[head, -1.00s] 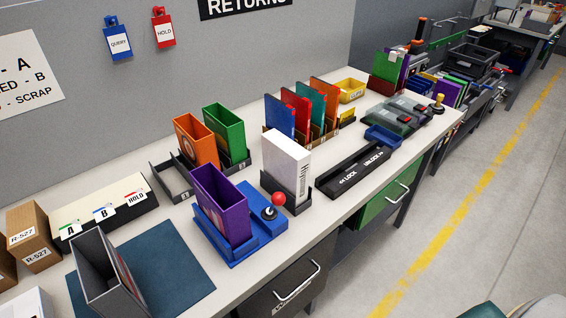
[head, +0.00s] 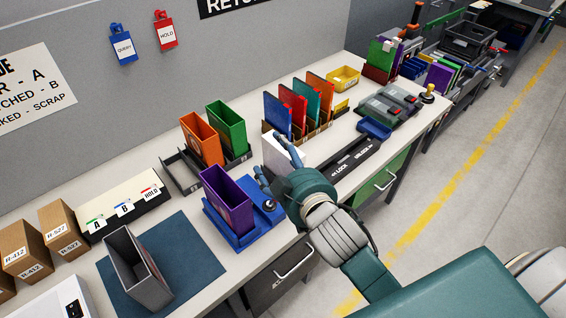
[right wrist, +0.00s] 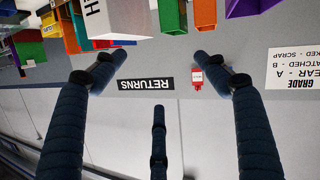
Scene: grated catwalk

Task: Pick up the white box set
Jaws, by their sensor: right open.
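The white box set (head: 273,153) stands on the bench, partly hidden behind my right gripper in the head view. Its dark holder is hidden now. In the right wrist view, which is upside down, the white box (right wrist: 118,15) with black lettering shows at the top edge, beyond the fingertips. My right gripper (head: 269,157) is open with its fingers spread near the box. In the right wrist view the gripper (right wrist: 155,75) has nothing between its dark blue fingers. Whether a finger touches the box cannot be told. My left gripper is not in view.
A purple box (head: 228,200) in a blue holder stands left of my right gripper. Orange (head: 202,139) and green (head: 227,127) boxes stand behind it. Upright coloured folders (head: 300,105) stand close behind the white box. A black lock bar (head: 350,158) lies to its right.

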